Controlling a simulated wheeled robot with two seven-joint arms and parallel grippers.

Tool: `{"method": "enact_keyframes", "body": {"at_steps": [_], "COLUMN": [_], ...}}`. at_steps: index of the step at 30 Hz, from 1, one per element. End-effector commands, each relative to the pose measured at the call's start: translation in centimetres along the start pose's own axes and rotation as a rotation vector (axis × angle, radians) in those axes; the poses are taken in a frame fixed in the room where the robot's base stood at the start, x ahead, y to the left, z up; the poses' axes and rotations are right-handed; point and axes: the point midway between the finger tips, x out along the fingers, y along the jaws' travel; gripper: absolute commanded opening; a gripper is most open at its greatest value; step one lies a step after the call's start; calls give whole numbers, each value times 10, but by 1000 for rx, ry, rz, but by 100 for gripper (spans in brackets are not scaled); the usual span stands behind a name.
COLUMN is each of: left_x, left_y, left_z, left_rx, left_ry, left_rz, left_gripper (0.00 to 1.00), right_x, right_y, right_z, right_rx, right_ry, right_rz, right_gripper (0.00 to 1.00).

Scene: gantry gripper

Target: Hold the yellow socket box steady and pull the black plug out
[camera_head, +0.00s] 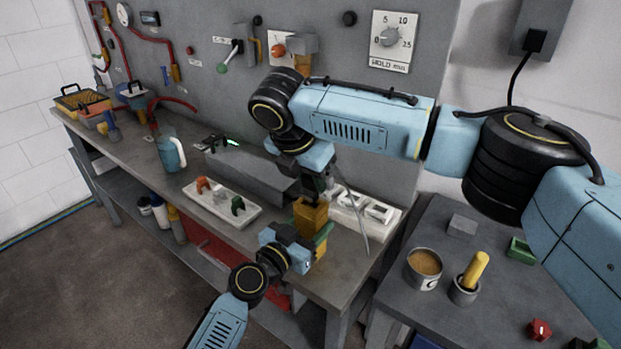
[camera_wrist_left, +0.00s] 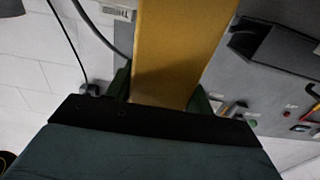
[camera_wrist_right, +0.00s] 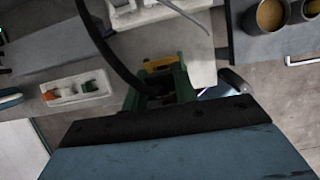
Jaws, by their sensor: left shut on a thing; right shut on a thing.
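The yellow socket box (camera_head: 311,214) stands over the front part of the workbench in the head view. My left gripper (camera_head: 312,238) is shut on it from below and in front. In the left wrist view the yellow box (camera_wrist_left: 178,50) fills the space between the green fingers. My right gripper (camera_head: 318,192) points down just above the box. In the right wrist view its green fingers are shut on the black plug (camera_wrist_right: 163,92), with a yellow part of the box (camera_wrist_right: 162,62) close by. The fingers hide most of the plug, so I cannot tell how deep it sits.
A black cable (camera_wrist_right: 103,45) curves beside the right gripper. A white tray with coloured pieces (camera_head: 222,207) and a white socket strip (camera_head: 383,212) lie on the workbench (camera_head: 345,275). A side table at right holds a tin (camera_head: 424,268) and a mortar with yellow pestle (camera_head: 465,288).

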Motion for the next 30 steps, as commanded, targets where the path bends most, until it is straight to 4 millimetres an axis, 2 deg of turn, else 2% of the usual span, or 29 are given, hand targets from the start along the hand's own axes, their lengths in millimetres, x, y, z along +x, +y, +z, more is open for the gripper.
{"method": "enact_keyframes", "body": {"at_steps": [11,24,30], "left_x": [0,0,0], "left_y": [0,0,0], "left_z": [1,1,1], "left_rx": [0,0,0], "left_ry": [-2,-2,-2], "left_rz": [1,1,1], "left_gripper": [27,27,27], "right_x": [-2,-24,-28], "right_y": [0,0,0], "right_z": [1,10,11], "right_rx": [1,1,0], "right_ry": [0,1,1], "right_rz": [0,1,0], "right_gripper": [5,5,5]}}
